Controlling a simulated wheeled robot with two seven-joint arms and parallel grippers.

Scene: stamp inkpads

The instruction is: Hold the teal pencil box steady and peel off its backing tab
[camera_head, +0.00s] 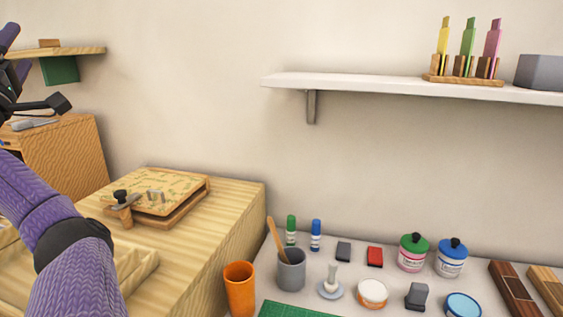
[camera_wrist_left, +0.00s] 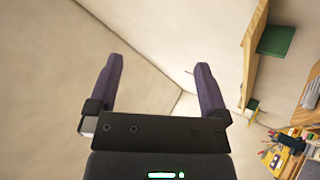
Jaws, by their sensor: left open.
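I cannot make out a teal pencil box or a backing tab for certain in either view. A dark green box-like thing (camera_head: 59,70) shows just below the wooden shelf at the upper left; a green block (camera_wrist_left: 276,40) shows at the right of the left wrist view. I cannot tell if either is the pencil box. My left gripper (camera_wrist_left: 156,82) is open and empty, with bare wall beyond its purple fingers. In the head view it is partly cut off at the upper left edge. My right gripper is in neither view.
A wooden cabinet (camera_head: 60,160) stands at the left. A board with a clamp (camera_head: 160,192) lies on the wooden worktop (camera_head: 235,205). An orange cup (camera_head: 240,290), a grey cup (camera_head: 291,272), jars and inkpads crowd the white table. A white shelf (camera_head: 400,87) holds coloured items.

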